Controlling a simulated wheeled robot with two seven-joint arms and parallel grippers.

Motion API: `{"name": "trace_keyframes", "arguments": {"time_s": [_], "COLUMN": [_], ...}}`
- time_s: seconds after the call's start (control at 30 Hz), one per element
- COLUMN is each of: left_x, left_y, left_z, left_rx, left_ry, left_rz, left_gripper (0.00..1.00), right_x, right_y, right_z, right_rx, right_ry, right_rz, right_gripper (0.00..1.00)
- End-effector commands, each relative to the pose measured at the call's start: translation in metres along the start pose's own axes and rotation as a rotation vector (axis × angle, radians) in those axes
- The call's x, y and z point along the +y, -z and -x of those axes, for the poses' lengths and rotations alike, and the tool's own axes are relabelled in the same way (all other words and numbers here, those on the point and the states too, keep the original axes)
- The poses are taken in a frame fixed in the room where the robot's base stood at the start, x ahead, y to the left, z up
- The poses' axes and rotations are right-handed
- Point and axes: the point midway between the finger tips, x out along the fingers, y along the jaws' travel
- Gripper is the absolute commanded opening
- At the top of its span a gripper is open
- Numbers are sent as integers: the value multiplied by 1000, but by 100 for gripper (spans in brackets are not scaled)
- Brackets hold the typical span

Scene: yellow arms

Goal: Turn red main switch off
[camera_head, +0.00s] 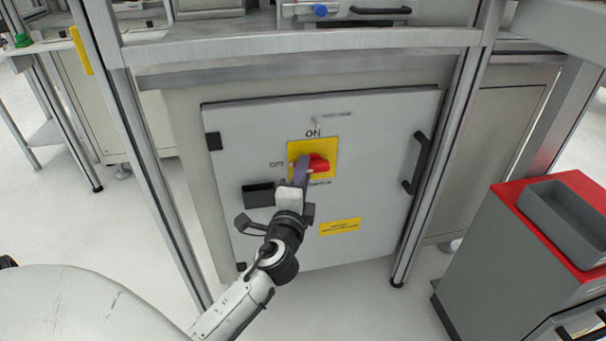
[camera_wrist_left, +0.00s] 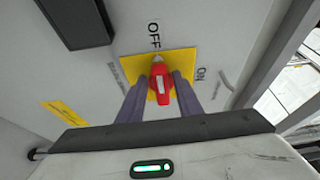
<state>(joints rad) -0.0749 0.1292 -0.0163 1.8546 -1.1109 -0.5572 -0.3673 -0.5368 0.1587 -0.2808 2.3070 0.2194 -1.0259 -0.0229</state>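The red main switch (camera_head: 319,164) sits on a yellow plate (camera_head: 327,149) on a grey cabinet door. In the head view, "ON" is above the plate and "OFF" is to its left. The switch handle lies roughly level. In the left wrist view the red handle (camera_wrist_left: 160,84) points towards the "OFF" label. My left gripper (camera_head: 302,166) is at the switch and partly hides it in the head view. In the left wrist view its two fingers (camera_wrist_left: 160,88) stand either side of the handle, open, with yellow plate showing between. My right gripper is not in view.
The cabinet door (camera_head: 380,170) has a black handle (camera_head: 417,163) at right and a dark box (camera_head: 258,195) below left of the switch. Metal frame posts stand on both sides. A red-topped cart (camera_head: 510,190) with a grey bin (camera_head: 568,222) is at right.

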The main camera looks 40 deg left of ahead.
Motion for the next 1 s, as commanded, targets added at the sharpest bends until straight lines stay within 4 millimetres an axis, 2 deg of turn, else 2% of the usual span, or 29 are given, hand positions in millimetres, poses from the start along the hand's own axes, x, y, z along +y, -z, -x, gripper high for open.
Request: {"name": "trace_keyframes", "arguments": {"time_s": [0.37,0.47,0.8,1.0], "left_x": [0,1,1,1], "left_y": [0,0,0,0], "left_z": [3,14,79,100], "left_rx": [0,1,0,0], "left_ry": [0,-2,-4,-1], "left_rz": [-4,-3,-2,-2], "left_gripper": [38,38,38,38], "right_x": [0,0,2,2], "right_y": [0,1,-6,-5], "right_z": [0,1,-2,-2], "right_rx": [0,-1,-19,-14], "right_ry": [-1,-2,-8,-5], "right_rz": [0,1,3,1], "right_gripper": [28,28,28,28]}}
